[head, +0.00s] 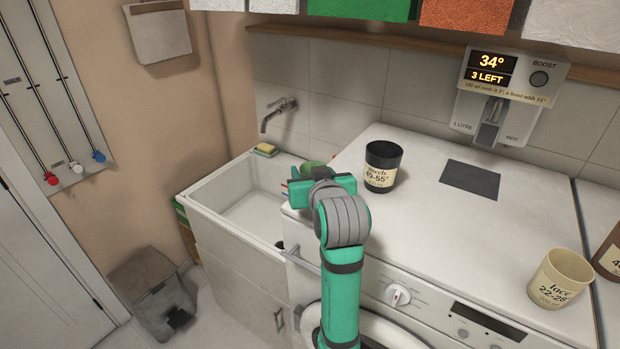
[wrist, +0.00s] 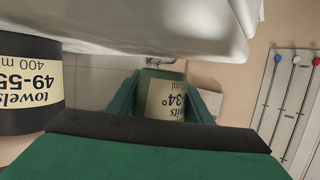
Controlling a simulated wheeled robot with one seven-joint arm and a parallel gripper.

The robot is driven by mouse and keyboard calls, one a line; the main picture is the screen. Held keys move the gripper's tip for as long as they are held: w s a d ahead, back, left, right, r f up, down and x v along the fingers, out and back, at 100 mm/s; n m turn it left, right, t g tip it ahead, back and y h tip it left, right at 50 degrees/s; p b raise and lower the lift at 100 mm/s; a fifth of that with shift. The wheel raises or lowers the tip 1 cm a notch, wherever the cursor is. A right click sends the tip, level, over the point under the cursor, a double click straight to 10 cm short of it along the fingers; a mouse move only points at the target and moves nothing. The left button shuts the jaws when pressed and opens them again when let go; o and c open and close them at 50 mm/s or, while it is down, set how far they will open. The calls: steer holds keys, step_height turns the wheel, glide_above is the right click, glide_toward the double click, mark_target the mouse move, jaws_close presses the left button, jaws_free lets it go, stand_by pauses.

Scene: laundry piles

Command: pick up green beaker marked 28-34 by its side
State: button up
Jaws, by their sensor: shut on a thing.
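The green beaker (wrist: 165,97) with a cream label is between the fingers of my gripper in the wrist view. Its label reads in part "…34°", upside down in the picture. In the head view only a bit of the green beaker (head: 312,166) shows behind my gripper (head: 300,188), near the washer's left edge beside the sink. My gripper is shut on the beaker's sides. The beaker's base is hidden in the head view, and I cannot tell whether it touches the surface.
A black towels beaker (head: 381,167) stands on the washer top (head: 440,230), just right of my gripper. A cream lace beaker (head: 560,278) stands at the right front. A sink (head: 215,198) with a sponge (head: 265,149) lies left. A dispenser (head: 505,95) hangs on the wall.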

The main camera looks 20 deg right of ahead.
steer(key=s+r, duration=0.1)
steer(key=r, duration=0.1)
steer(key=s+r, duration=0.2)
steer(key=r, duration=0.1)
steer(key=s+r, duration=0.2)
steer(key=shift+d+r, duration=0.1)
steer(key=shift+r, duration=0.15)
steer(key=d+r+v, duration=0.1)
steer(key=v, duration=0.8)
steer(key=shift+s, duration=0.2)
steer(key=shift+d, duration=0.2)
